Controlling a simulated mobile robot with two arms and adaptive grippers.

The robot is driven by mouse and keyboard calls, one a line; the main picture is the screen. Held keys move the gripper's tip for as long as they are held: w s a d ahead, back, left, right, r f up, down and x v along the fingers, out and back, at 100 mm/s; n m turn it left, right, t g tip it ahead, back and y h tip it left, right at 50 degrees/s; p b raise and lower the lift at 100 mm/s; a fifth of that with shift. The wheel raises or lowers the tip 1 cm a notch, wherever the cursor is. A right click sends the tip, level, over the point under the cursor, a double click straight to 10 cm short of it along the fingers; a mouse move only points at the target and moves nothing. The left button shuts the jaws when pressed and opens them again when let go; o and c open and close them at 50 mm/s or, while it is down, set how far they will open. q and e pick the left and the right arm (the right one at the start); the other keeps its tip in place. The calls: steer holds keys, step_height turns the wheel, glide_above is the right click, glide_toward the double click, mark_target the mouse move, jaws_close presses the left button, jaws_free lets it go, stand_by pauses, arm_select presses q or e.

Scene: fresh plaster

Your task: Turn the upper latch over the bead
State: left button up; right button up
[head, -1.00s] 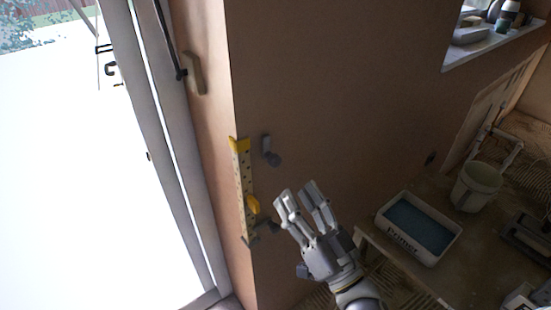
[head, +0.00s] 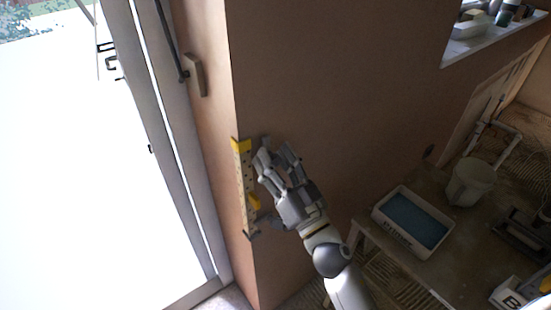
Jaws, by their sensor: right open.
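The bead (head: 244,178) is a pale perforated strip with yellow parts at its top and lower middle. It stands upright along the wall's outer corner. The upper latch (head: 266,141) is a small grey piece on the right-hand wall face, beside the bead's upper end and not across it. It is mostly hidden behind my right gripper (head: 276,154). That gripper is open, its two fingers at the latch; I cannot tell whether they touch it. A dark lower latch (head: 264,221) sits near the bead's lower end, partly behind the gripper. My left gripper is out of view.
A low table (head: 385,247) at right holds a white tray (head: 443,247) of blue liquid and a pale bucket (head: 469,182). A bright glazed door (head: 185,150) with a handle (head: 196,76) is left of the corner. The wall above the gripper is clear.

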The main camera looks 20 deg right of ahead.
steer(key=shift+c, duration=0.4)
jaws_close()
